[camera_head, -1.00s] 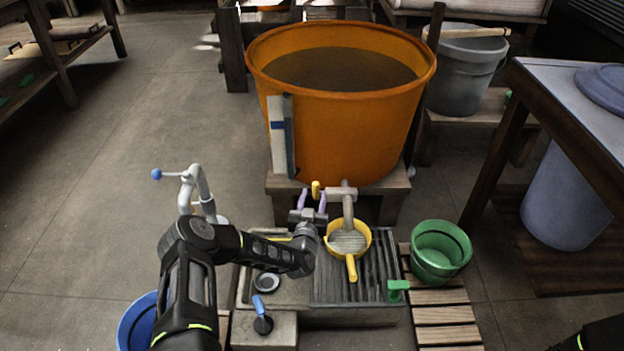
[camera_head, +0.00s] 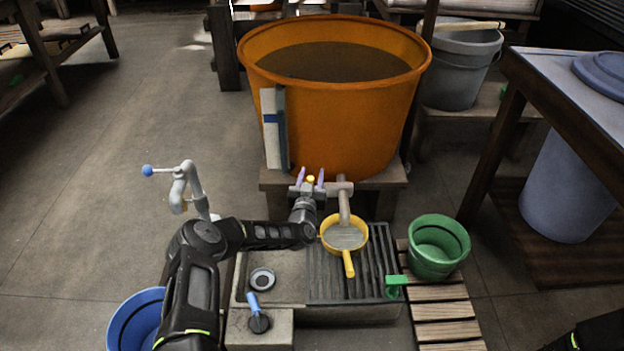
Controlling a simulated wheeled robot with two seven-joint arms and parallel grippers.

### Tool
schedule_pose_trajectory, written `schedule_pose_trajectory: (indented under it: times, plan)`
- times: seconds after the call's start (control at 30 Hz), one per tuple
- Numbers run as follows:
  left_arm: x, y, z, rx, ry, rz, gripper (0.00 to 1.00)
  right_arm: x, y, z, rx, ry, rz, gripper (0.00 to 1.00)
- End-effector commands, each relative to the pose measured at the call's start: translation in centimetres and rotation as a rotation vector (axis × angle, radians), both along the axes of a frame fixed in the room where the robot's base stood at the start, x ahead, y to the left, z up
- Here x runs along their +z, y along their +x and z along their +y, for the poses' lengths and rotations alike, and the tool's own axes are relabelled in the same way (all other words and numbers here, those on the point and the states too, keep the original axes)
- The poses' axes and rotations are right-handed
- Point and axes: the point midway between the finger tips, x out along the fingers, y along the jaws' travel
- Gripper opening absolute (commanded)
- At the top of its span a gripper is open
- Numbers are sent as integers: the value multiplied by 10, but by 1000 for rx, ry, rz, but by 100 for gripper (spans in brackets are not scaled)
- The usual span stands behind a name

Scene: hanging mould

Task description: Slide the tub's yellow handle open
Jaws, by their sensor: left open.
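The orange tub (camera_head: 340,125) stands on a wooden stand, filled with dark liquid. A grey spout pipe (camera_head: 343,200) comes out low at its front. The small yellow handle (camera_head: 310,180) shows just left of the pipe, by the tub's lower front. My left gripper (camera_head: 310,184) is open, with its two purple-tipped fingers on either side of the yellow handle as seen from here. Whether the fingers touch it cannot be told. My right gripper is out of view; only a dark part of my right arm shows at the lower right corner.
A yellow strainer (camera_head: 345,236) sits under the spout over a slatted sink (camera_head: 375,285). A green bucket (camera_head: 438,248) stands right on wooden slats. A grey tap with a blue knob (camera_head: 183,186) and a blue bucket (camera_head: 132,318) are left. A table (camera_head: 560,90) stands right.

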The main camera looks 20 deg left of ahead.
Motion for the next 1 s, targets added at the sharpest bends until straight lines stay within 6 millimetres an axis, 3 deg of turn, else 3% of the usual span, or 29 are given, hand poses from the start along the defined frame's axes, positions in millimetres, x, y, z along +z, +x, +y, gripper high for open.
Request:
schedule_pose_trajectory:
  times: [0.27,0.8,1.0]
  plan:
    - [1,1,0,-1,-1,0,43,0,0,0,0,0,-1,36]
    - [0,1,0,-1,-1,0,0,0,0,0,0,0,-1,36]
    - [0,1,0,-1,-1,0,0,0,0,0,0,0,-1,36]
